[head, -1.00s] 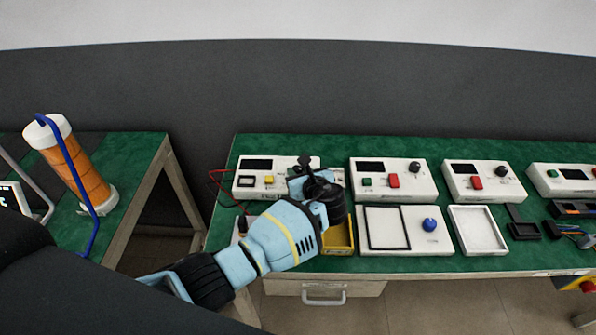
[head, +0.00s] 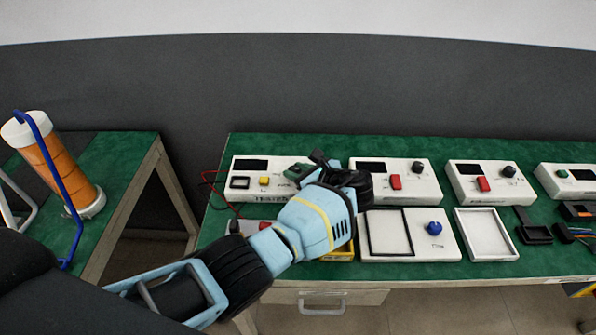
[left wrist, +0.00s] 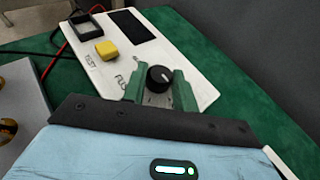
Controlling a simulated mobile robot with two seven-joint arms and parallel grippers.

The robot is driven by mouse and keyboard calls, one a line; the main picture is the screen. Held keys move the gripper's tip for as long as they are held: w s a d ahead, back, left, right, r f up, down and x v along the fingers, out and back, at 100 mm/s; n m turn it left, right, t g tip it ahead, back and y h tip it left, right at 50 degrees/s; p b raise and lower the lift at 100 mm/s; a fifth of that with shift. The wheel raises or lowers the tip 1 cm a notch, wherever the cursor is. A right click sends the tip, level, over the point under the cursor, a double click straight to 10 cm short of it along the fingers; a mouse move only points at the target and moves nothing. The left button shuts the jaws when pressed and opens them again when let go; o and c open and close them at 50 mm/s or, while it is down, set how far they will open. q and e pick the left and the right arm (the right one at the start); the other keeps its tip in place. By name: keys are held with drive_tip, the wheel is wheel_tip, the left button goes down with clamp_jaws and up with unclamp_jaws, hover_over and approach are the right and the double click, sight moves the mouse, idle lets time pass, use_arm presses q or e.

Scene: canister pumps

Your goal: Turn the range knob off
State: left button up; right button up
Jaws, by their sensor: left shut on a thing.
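The range knob (left wrist: 159,76) is a small black dial with a white pointer mark, on a white instrument box (left wrist: 117,60). In the left wrist view it sits between the two green fingers of my left gripper (left wrist: 160,86), which are shut on it. In the head view the same box (head: 250,184) is at the left end of the row, and my left gripper (head: 301,172) reaches over its right part. The knob is hidden there by the gripper. The box also has a dark display (left wrist: 131,26) and a yellow button (left wrist: 106,48). My right gripper is not in view.
More white instrument boxes (head: 398,193) stand to the right on the green bench (head: 300,143). Red and black leads (left wrist: 61,50) run left of the box.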

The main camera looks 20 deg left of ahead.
use_arm(q)
drive_tip(key=o, duration=1)
drive_tip(key=shift+c, duration=0.2)
drive_tip(key=shift+d, duration=0.1)
drive_tip(key=p+v, duration=0.1)
drive_tip(key=v, duration=0.6)
drive_tip(key=shift+s+d, duration=0.2)
drive_tip(key=shift+d, duration=0.05)
